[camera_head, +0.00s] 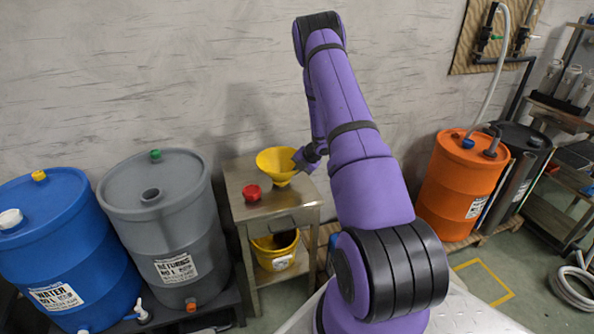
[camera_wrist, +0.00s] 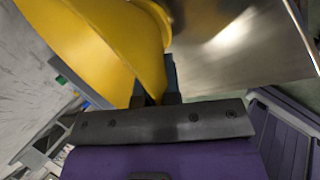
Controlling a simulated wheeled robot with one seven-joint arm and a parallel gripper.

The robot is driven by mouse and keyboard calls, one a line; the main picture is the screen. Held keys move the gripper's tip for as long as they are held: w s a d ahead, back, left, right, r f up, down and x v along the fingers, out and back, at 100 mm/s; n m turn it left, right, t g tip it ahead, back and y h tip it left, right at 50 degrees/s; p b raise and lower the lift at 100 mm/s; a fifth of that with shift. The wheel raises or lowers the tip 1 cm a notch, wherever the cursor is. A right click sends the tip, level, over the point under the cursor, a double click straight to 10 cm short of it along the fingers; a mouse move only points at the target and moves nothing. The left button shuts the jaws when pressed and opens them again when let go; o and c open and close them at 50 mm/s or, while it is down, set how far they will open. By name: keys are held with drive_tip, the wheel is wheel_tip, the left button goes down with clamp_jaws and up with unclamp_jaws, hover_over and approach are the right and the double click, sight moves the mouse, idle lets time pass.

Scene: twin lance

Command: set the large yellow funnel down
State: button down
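The large yellow funnel (camera_head: 276,163) is upright, wide mouth up, over the small metal table (camera_head: 297,197). Its lower end is at or just above the tabletop; I cannot tell if it touches. My gripper (camera_head: 301,160) is at the funnel's right side. In the wrist view the funnel (camera_wrist: 105,42) fills the upper left, and its yellow wall runs down between the fingers of my gripper (camera_wrist: 155,92). The fingers are closed on it. The metal tabletop (camera_wrist: 240,50) shows beyond.
A red cap (camera_head: 252,192) lies on the tabletop left of the funnel. A yellow bucket (camera_head: 276,251) stands on the table's lower level. A grey drum (camera_head: 165,215) and a blue drum (camera_head: 66,245) stand left; an orange drum (camera_head: 461,185) stands right. The tabletop's front is clear.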

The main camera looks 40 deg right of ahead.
drive_tip(key=c, duration=1.3)
unclamp_jaws()
